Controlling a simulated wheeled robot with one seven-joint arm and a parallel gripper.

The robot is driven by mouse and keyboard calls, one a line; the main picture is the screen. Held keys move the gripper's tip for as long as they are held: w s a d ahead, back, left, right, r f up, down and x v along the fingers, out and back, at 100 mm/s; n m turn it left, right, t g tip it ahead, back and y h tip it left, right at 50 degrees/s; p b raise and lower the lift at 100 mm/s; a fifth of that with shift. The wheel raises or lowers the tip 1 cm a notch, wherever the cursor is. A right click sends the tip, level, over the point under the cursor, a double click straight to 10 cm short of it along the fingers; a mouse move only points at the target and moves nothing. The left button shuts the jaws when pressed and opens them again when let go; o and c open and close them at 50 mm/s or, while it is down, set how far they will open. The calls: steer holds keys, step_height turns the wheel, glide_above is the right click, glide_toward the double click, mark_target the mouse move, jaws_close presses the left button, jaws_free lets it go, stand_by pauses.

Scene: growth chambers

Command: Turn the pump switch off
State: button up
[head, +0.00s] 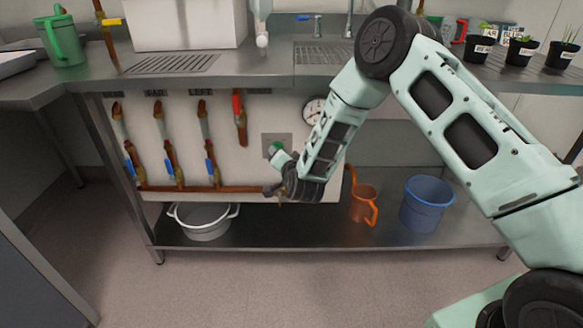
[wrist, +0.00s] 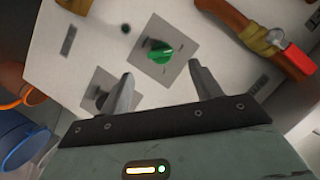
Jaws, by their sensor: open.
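The pump switch looks to be the green rotary knob (wrist: 160,52) on a grey square plate (wrist: 171,73) on the white panel. In the head view the green knob (head: 275,148) shows just above and left of my gripper, on its grey plate. My gripper (wrist: 162,82) is open and empty in the wrist view, its two fingers pointing at the panel on either side of the knob's plate. The knob lies beyond the fingertips, between them in the picture; I see no contact. In the head view my wrist hides the fingertips and part of the panel.
A second grey plate with a dark part (wrist: 98,97) lies behind the left finger. Copper pipes with a red-handled valve (wrist: 298,60) run beside the plate. An orange jug (head: 363,204), a blue bucket (head: 427,207) and a white basin (head: 203,224) stand on the lower shelf.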

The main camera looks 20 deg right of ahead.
steer(key=v, duration=1)
steer(key=shift+s+p, duration=0.25)
steer(key=shift+p, duration=0.2)
steer(key=shift+r, duration=0.1)
steer(key=s+a+r+n+g+y, duration=0.3)
steer(key=s+a+r+n+g, duration=0.15)
steer(key=s+a, duration=0.2)
steer(key=s+a+r+n+g+y, duration=0.2)
steer(key=s+a+r+n+g, duration=0.1)
steer(key=s+a+n+g, duration=0.25)
steer(key=s+d+r+n+g+h, duration=0.1)
steer(key=s+d+r+n+g, duration=0.1)
steer(key=s, duration=0.6)
steer(key=s+d+r+n+g+h, duration=0.1)
steer(key=s+d+r+n+h, duration=0.15)
steer(key=s, duration=0.55)
steer(key=s+d+r+n+g, duration=0.1)
steer(key=s+r+n+g, duration=0.15)
steer(key=s, duration=0.55)
step_height(320, 180, up, 21)
steer(key=p, duration=2.1)
steer(key=shift+d+t, duration=0.3)
steer(key=shift+t, duration=0.05)
steer(key=shift+s+f, duration=0.1)
steer(key=shift+s, duration=0.05)
